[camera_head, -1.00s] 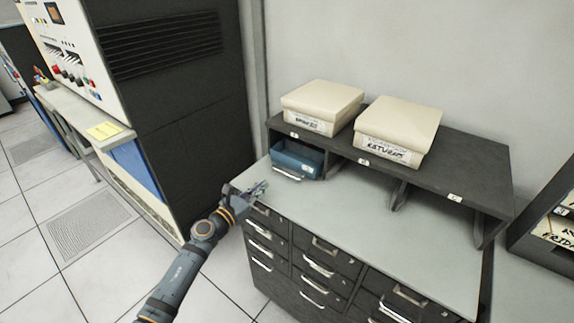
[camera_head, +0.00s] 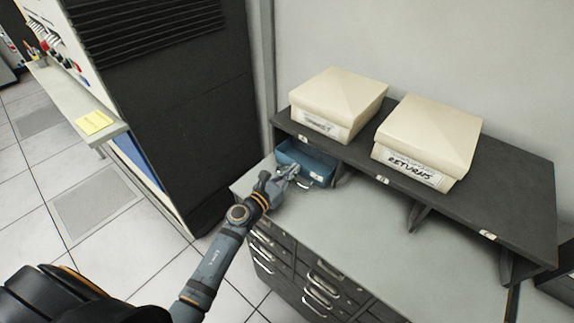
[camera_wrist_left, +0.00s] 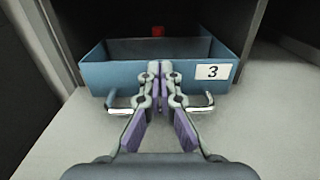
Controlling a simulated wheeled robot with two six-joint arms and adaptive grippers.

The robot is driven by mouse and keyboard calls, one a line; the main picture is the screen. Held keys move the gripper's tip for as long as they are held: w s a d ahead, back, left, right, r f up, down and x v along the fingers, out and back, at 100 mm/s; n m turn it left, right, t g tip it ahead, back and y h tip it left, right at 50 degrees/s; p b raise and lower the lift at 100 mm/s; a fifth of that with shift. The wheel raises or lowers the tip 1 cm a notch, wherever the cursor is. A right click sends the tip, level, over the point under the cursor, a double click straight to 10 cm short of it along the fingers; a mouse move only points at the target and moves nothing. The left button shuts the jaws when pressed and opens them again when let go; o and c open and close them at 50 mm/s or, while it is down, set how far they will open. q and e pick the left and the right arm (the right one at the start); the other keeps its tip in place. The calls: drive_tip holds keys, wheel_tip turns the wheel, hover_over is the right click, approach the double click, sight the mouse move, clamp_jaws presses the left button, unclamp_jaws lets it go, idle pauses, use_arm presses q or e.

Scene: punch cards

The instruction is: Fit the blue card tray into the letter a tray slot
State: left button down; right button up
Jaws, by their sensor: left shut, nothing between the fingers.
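The blue card tray (camera_head: 318,165) sits in the mouth of the leftmost slot, under a small label that looks like "A" (camera_head: 303,138). Its front end sticks out past the shelf edge. In the left wrist view the tray front (camera_wrist_left: 110,75) shows a white "3" label (camera_wrist_left: 212,72) and a metal handle (camera_wrist_left: 200,104). My left gripper (camera_head: 293,171) is shut and empty. Its fingertips (camera_wrist_left: 160,68) are at the middle of the tray front, over the handle's span; whether they touch cannot be told. My right gripper is not in view.
Slots "B" and "C" of the dark shelf (camera_head: 455,205) look empty. Two cream boxes (camera_head: 340,95) stand on top, one marked "RETURNS" (camera_head: 428,130). The grey counter (camera_head: 385,230) is clear. A dark cabinet (camera_head: 180,110) stands close on the left.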

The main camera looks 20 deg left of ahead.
sight(300, 173)
use_arm(q)
drive_tip(key=shift+w, duration=0.25)
drive_tip(key=shift+s+d+r, duration=0.15)
drive_tip(key=shift+s, duration=0.05)
drive_tip(key=x, duration=0.4)
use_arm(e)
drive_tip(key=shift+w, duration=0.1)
